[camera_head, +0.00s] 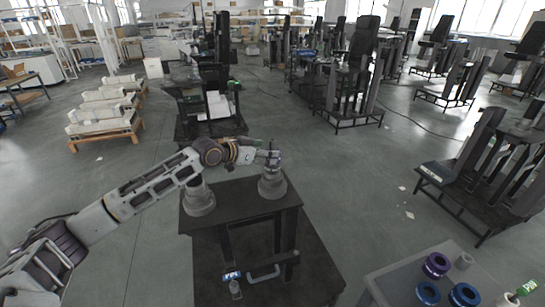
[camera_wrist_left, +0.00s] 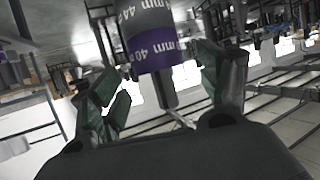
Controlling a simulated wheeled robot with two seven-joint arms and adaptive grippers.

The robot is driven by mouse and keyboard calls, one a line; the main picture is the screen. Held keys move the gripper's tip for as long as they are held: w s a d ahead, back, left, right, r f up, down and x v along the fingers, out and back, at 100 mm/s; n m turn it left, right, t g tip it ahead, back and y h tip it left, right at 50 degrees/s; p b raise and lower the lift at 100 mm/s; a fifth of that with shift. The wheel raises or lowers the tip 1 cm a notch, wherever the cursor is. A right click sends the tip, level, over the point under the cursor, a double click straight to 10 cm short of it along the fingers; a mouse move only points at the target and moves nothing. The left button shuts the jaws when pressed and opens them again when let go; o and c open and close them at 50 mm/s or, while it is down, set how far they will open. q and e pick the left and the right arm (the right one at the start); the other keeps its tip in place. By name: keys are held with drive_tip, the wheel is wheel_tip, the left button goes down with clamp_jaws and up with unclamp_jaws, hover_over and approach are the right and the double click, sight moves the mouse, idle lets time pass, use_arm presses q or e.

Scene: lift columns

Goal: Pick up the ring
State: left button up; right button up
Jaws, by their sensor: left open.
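My left gripper (camera_head: 272,156) reaches in from the left over the dark table, at the top of the right-hand grey stepped column (camera_head: 272,187). I cannot tell whether the purple band is a loose ring or part of the cylinder. No finger clearly touches it. A purple ring (camera_head: 436,264) and two blue rings (camera_head: 428,293) (camera_head: 464,294) lie on the grey table at lower right.
A second grey stepped column (camera_head: 199,201) stands left on the dark table (camera_head: 235,190), close under my left forearm. A grey cylinder (camera_head: 463,261) and a green-labelled piece (camera_head: 527,287) are on the grey table (camera_head: 390,283). Open floor lies between the tables.

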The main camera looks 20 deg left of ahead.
use_arm(q)
drive_tip(key=shift+x, duration=0.85)
drive_tip(key=shift+w+d+f, duration=0.15)
drive_tip(key=shift+w+d, duration=0.25)
drive_tip(key=shift+w, duration=0.15)
drive_tip(key=shift+w+d+f, duration=0.1)
drive_tip(key=shift+w+d, duration=0.05)
drive_tip(key=shift+w+f, duration=0.15)
use_arm(e)
drive_tip(key=shift+s+a+r, duration=0.15)
drive_tip(key=shift+s+a, duration=0.1)
drive_tip(key=shift+s, duration=0.2)
drive_tip(key=shift+s+a+r, duration=0.15)
drive_tip(key=shift+s+a, duration=0.05)
drive_tip(key=shift+s, duration=0.2)
drive_tip(key=shift+w, duration=0.1)
use_arm(q)
drive_tip(key=shift+c, duration=1)
drive_tip(key=c, duration=1.1)
use_arm(e)
drive_tip(key=shift+w, duration=0.45)
